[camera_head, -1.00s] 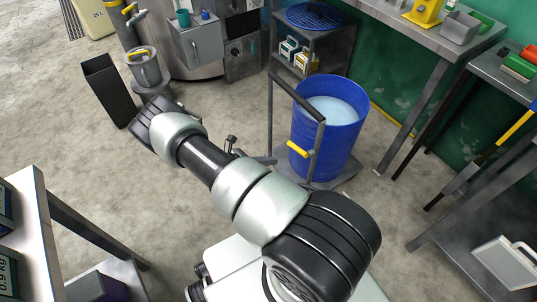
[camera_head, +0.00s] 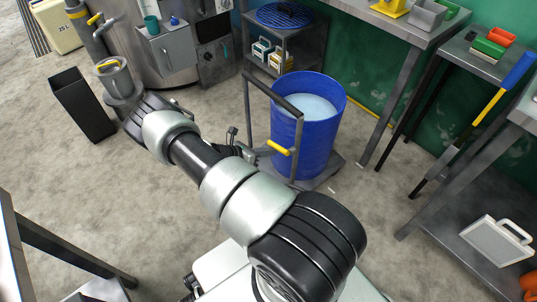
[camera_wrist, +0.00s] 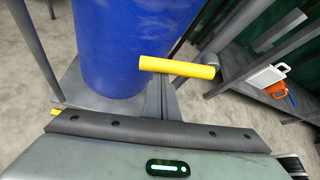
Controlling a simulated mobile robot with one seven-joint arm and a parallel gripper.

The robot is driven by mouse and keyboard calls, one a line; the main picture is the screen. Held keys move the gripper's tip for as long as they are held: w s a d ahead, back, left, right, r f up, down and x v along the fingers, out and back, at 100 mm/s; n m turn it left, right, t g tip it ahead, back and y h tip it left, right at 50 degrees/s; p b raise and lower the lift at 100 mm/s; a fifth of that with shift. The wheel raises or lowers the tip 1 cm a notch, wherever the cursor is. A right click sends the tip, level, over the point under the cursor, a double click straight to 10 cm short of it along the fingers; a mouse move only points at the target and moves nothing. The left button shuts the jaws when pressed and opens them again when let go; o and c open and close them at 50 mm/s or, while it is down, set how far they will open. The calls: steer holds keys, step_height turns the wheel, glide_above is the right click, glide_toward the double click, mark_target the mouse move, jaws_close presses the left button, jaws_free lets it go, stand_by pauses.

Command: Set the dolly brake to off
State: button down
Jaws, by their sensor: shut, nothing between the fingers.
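The dolly (camera_head: 328,172) carries a blue drum and has a grey push frame. Its yellow brake lever (camera_head: 279,147) sticks out to the left from the frame's right post. In the wrist view the lever (camera_wrist: 176,67) lies almost level in front of the blue drum. My gripper (camera_head: 266,151) is shut and empty, its tips close to the lever's left end. In the wrist view the narrow grey fingers (camera_wrist: 161,92) appear just below the lever. Whether they touch it I cannot tell.
The blue drum (camera_head: 287,140) holds pale liquid. A dark open bin (camera_head: 84,105) stands at the left. Benches (camera_head: 398,75) line the right, with a white case (camera_head: 495,241) on a low shelf. A shelf cart (camera_head: 312,47) is behind the drum. Floor left of the dolly is clear.

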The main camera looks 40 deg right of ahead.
steer(key=r+p, duration=0.1)
steer(key=r+m+t+p, duration=0.1)
steer(key=p, duration=0.1)
steer(key=shift+w+r+m, duration=0.25)
steer(key=shift+w+m, duration=0.05)
steer(key=shift+w, duration=0.05)
stand_by(0.3)
step_height(320, 180, down, 5)
steer(key=a+b, duration=0.1)
steer(key=b, duration=0.3)
steer(key=r+p+v, duration=0.1)
steer(key=p+v, duration=0.2)
steer(key=v, duration=0.7)
steer(key=shift+s+p, duration=0.35)
steer(key=shift+s, duration=0.05)
